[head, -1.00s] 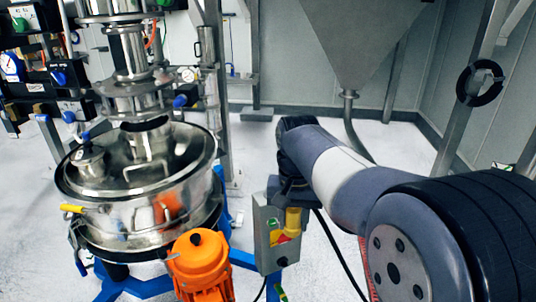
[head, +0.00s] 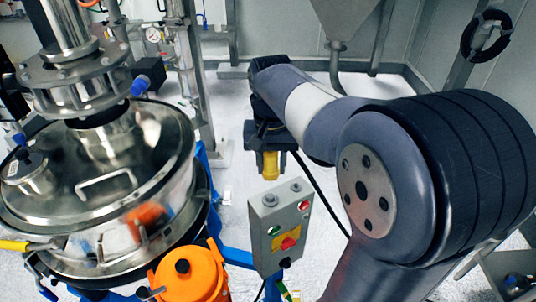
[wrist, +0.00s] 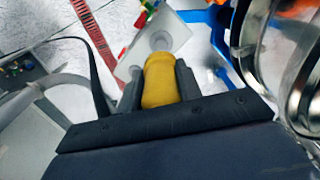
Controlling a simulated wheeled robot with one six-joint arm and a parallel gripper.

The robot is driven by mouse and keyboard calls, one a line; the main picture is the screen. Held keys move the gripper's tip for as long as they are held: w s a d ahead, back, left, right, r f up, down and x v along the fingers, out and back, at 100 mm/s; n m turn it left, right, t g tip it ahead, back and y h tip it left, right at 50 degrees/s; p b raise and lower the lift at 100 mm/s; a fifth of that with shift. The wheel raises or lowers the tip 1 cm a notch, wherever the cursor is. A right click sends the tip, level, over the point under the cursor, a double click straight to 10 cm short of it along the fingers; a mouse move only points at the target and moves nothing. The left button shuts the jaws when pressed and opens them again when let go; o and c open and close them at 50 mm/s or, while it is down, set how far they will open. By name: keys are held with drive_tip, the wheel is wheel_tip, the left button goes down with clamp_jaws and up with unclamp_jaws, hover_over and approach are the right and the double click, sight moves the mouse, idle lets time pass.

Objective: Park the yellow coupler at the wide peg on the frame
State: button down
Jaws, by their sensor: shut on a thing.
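The yellow coupler (head: 270,165) hangs below my gripper (head: 268,146) in the head view, above and behind the grey control box as seen. In the wrist view the coupler (wrist: 160,82) sits between the two dark fingers of my gripper (wrist: 158,88), which is shut on it. A pale round end shows beyond the coupler in that view. It is held clear of the floor.
The grey control box (head: 280,228) with buttons stands on the blue frame (head: 238,257). The steel sifter (head: 100,190) and orange motor (head: 190,275) are at left. A black ring (head: 487,35) hangs on a post at right. Open floor lies behind the coupler.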

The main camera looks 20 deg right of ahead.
sight(271, 195)
drive_tip(key=shift+f+b, duration=2.8)
drive_tip(key=shift+f, duration=0.65)
drive_tip(key=shift+p, duration=0.65)
drive_tip(key=shift+f+b, duration=0.55)
drive_tip(key=shift+f, duration=0.25)
drive_tip(key=c, duration=0.9)
unclamp_jaws()
wheel_tip(271, 195, up, 11)
drive_tip(key=shift+f, duration=0.1)
